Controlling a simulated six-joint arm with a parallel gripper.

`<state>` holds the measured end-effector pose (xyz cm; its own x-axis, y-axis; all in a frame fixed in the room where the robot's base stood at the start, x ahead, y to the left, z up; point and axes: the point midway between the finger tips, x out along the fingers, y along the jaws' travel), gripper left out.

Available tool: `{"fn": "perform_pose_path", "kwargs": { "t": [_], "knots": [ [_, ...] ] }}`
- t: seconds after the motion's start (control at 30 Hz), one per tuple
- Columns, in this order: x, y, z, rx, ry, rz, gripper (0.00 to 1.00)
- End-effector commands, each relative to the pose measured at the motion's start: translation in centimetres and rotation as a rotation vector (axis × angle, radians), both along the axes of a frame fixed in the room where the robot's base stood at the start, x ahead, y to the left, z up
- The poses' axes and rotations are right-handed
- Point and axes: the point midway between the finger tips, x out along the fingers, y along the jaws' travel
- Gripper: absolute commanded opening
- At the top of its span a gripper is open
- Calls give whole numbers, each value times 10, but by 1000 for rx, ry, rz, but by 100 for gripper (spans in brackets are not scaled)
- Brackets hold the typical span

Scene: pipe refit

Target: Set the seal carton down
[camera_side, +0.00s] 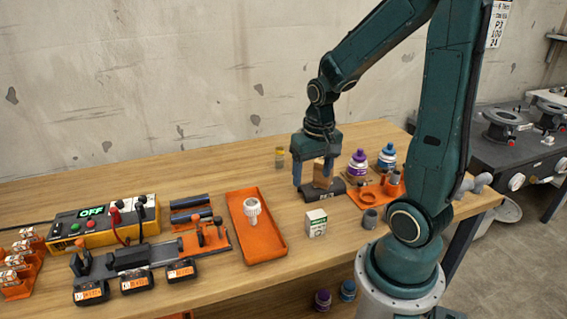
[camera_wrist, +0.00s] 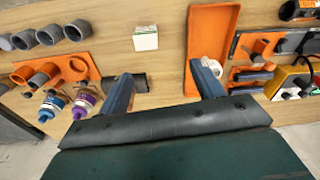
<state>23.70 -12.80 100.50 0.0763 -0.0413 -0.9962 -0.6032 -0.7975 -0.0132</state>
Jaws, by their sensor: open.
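A small white carton with green print (camera_side: 315,223), which looks like the seal carton, stands upright on the wooden table, right of the orange tray. It also shows in the wrist view (camera_wrist: 145,38), beyond my fingertips and apart from them. My gripper (camera_side: 312,179) points down over the table behind the carton. Its two blue fingers are spread, with bare wood between them in the wrist view (camera_wrist: 162,76).
The orange tray (camera_side: 268,244) holds a white fitting (camera_side: 252,211). Tools, batteries and a control box (camera_side: 98,224) fill the left.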

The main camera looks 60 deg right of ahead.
Motion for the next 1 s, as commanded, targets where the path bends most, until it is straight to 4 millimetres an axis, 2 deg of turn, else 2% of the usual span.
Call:
{"fn": "perform_pose_path", "kwargs": {
  "t": [0.1, 0.27, 0.6, 0.8, 1.0],
  "knots": [
    [3, 19, 25, -29, -52, 87, 67],
    [0, 45, 55, -61, -119, 204, 67],
    [-24, 97, 109, -115, -267, 449, 67],
    [-45, 118, 129, -135, -344, 569, 67],
    [-56, 127, 138, -143, -383, 628, 67]
  ]
}}
